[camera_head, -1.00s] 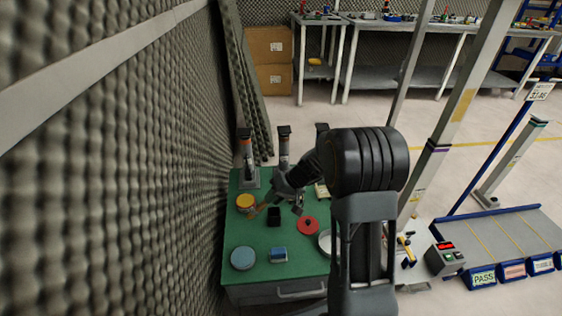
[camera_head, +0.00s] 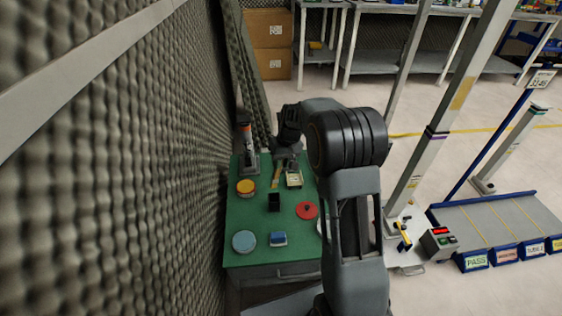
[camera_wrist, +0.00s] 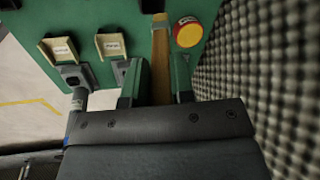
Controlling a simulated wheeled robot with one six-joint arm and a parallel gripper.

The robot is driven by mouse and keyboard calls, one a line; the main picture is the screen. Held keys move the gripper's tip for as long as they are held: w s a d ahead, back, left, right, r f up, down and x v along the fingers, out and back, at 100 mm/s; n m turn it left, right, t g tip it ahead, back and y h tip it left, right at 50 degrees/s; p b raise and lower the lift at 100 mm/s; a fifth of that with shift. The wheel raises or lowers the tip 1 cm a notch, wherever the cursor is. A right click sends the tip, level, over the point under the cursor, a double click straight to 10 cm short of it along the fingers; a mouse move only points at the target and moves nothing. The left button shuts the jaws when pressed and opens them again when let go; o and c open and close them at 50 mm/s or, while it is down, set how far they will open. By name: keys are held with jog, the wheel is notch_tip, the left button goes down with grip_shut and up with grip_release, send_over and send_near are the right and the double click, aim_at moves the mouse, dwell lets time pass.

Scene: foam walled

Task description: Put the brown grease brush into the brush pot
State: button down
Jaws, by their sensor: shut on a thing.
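The brown grease brush (camera_head: 277,177) is a flat, light-brown strip. My gripper (camera_head: 284,163) is shut on it above the far part of the green bench top. A small black square container, seemingly the brush pot (camera_head: 274,203), stands mid-bench, nearer the camera than the brush. A dark patch at the wrist view's top edge may be the pot (camera_wrist: 152,5). The brush is apart from the pot in the head view.
A yellow-topped tin (camera_head: 246,187) stands left of the brush. A labelled cream bin (camera_head: 294,179) is on the right. A red disc (camera_head: 307,210), blue block (camera_head: 278,239) and blue-grey round tin (camera_head: 244,241) lie nearer. A post (camera_head: 248,145) and foam wall (camera_head: 130,180) bound the left.

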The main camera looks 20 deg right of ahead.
jog(key=d+b+x, duration=0.2)
jog(key=b+x, duration=0.3)
jog(key=x, duration=0.4)
jog(key=shift+s+f+b, duration=0.25)
jog(key=shift+f+b, duration=0.1)
jog(key=shift+b, duration=0.05)
jog(key=c, duration=0.9)
grip_release()
jog(key=p+v, duration=0.5)
jog(key=v, duration=0.8)
jog(key=shift+r+p, duration=0.4)
jog(key=shift+r, duration=0.05)
